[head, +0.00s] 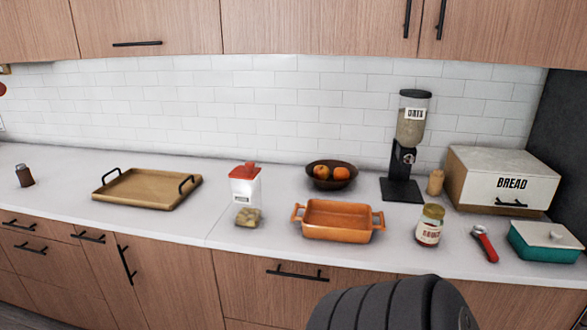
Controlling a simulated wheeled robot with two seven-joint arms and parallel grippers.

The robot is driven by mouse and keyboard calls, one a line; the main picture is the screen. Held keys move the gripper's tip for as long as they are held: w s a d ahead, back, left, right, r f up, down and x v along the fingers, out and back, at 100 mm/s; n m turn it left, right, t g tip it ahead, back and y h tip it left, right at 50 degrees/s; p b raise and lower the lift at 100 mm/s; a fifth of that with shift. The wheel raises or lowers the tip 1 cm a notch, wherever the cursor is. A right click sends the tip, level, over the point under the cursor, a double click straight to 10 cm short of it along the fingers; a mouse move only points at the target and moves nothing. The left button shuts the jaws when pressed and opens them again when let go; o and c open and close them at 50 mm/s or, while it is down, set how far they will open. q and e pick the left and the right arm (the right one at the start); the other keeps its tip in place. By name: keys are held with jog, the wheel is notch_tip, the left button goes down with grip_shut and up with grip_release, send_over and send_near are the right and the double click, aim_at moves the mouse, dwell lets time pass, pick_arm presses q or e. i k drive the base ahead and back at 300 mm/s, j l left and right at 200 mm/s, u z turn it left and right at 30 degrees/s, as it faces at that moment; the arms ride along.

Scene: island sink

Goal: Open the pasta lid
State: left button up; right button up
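A white container (242,190) with a red lid (243,170) stands upright on the counter, left of the orange baking dish. Its small label is too blurred to read, so I cannot tell for sure that it is the pasta. The lid sits on top, with a red raised part at its right side. I cannot tell whether it is shut. A small beige-green item (248,217) lies on the counter in front of the container. Neither of my grippers is in view. A dark rounded part, likely mine, shows at the bottom centre right.
An orange baking dish (337,237), a sauce jar (430,226), a red-handled tool (484,243) and a teal dish (545,249) stand to the right. A fruit bowl (331,184) is behind. A wooden tray (149,205) is left. The counter between tray and container is clear.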

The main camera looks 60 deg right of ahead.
aim_at(248, 171)
jog(key=z, duration=1.7)
